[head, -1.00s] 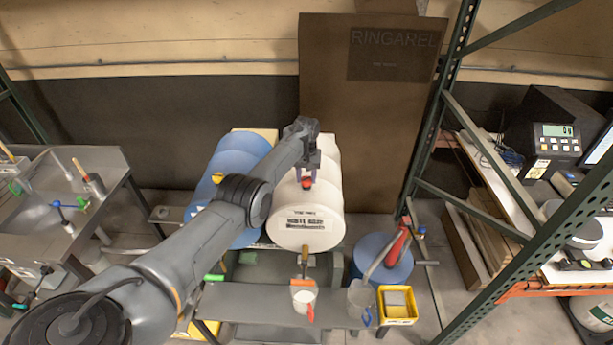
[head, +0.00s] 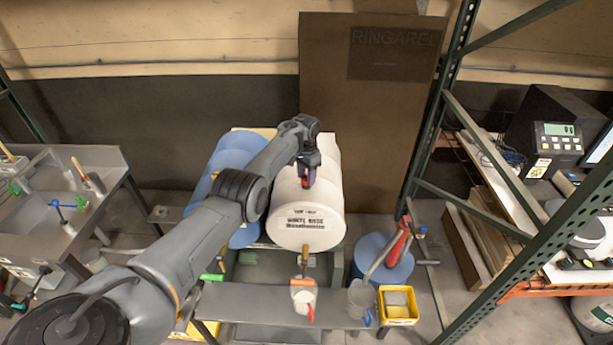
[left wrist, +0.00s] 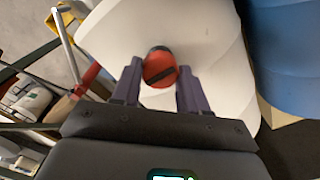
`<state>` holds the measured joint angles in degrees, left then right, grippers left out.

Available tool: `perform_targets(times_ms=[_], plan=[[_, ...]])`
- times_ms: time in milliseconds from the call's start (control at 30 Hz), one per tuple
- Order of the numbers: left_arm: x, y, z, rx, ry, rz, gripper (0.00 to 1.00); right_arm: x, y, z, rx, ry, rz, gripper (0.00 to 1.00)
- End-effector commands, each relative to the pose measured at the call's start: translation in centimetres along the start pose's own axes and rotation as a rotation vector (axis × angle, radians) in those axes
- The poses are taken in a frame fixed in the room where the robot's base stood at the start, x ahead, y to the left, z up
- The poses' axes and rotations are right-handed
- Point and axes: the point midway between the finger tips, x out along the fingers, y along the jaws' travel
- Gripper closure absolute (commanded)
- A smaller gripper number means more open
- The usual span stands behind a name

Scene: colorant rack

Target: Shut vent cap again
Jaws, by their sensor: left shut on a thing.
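The red vent cap (left wrist: 160,68) with a dark bar across it sits on top of the white drum (left wrist: 210,40). In the head view the red cap (head: 305,183) shows just below my left gripper (head: 307,176) on the white drum (head: 308,232). In the left wrist view the two purple fingers of my left gripper (left wrist: 158,85) stand on either side of the cap and are shut on it. Whether the cap is fully seated cannot be told. My right gripper is not in view.
Blue drums (head: 232,165) lie just left of the white one. A green rack post (head: 440,110) rises at right.

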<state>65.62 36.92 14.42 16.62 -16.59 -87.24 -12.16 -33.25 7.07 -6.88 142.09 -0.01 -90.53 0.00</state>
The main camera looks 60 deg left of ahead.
Motion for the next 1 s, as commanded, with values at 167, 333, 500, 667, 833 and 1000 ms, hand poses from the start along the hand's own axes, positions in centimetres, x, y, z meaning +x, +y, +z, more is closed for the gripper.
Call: perform_targets(times_ms=[167,333,500,667,833,1000], plan=[[0.01,-0.01,0.0,0.027,0.0,0.0,0.87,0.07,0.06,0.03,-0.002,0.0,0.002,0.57],[0.0,0.0,0.0,0.032,0.0,0.0,0.87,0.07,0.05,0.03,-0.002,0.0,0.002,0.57],[0.0,0.0,0.0,0.032,0.0,0.0,0.87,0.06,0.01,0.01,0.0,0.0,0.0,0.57],[0.0,0.0,0.0,0.031,0.0,0.0,0.41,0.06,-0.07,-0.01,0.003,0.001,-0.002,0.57],[0.0,0.0,0.0,0.03,0.0,0.0,0.31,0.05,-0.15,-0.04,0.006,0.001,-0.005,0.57],[-0.04,0.0,0.0,0.03,0.0,0.0,0.31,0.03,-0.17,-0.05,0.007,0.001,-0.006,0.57]])
